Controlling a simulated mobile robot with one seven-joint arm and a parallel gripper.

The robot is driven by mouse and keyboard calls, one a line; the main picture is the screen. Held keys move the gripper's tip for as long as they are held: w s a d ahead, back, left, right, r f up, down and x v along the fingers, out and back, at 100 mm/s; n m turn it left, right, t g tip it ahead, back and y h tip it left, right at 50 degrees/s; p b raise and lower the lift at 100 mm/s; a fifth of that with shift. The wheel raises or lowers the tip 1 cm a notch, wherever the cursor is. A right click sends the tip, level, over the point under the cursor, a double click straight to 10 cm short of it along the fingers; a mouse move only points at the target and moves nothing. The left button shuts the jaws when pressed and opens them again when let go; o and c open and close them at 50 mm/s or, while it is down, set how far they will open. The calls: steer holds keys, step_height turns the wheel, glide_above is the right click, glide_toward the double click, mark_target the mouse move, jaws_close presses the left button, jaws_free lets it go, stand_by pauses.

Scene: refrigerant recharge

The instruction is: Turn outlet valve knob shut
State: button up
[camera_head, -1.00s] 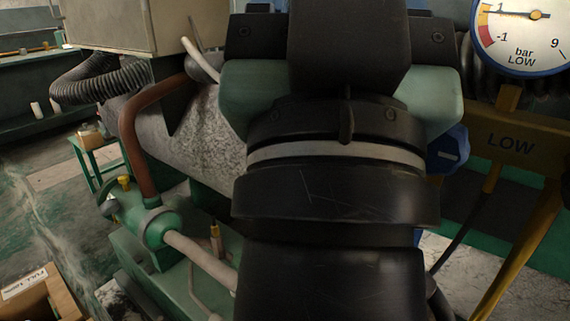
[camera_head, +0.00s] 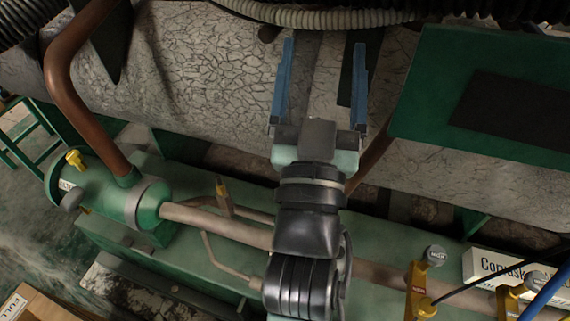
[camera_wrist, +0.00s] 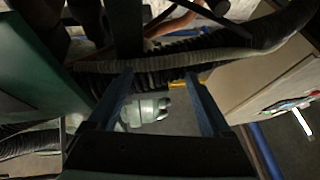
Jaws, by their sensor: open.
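My gripper (camera_head: 324,60) is open and empty, with two blue fingers pointing up the picture over the cracked grey pipe lagging. In the wrist view my gripper (camera_wrist: 158,75) has its fingers apart with nothing between the tips. A yellow valve (camera_head: 418,285) with a round grey knob (camera_head: 434,255) stands on the copper pipe at lower right, apart from my gripper. A second yellow valve (camera_head: 508,300) stands farther right. A green fitting (camera_head: 130,200) at left has a yellow cap (camera_head: 76,159) and a grey knob (camera_head: 72,200). I cannot tell which knob is the outlet valve's.
The copper pipe (camera_head: 225,227) runs across the green base below my arm. A small brass-tipped fitting (camera_head: 222,195) rises beside it. A green panel (camera_head: 430,60) stands at right, and ribbed hoses (camera_head: 330,18) cross the top. A white labelled box (camera_head: 490,267) lies behind the right valves.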

steer(key=s+a+f+g+y+p, duration=0.15)
steer(key=s+f, duration=0.25)
steer(key=f, duration=0.6)
steer(key=s+a+f+n+g+b, duration=0.15)
steer(key=s+f, duration=0.25)
steer(key=f, duration=0.6)
steer(key=s+a+f+g+y+p, duration=0.15)
steer(key=s+f, duration=0.25)
steer(key=f, duration=0.7)
steer(key=w+b, duration=0.2)
steer(key=w, duration=1)
steer(key=shift+w+d+r+g, duration=0.15)
steer(key=shift+w+d+g, duration=0.1)
steer(key=shift+w+g, duration=0.1)
steer(key=shift+h, duration=0.3)
jaws_close()
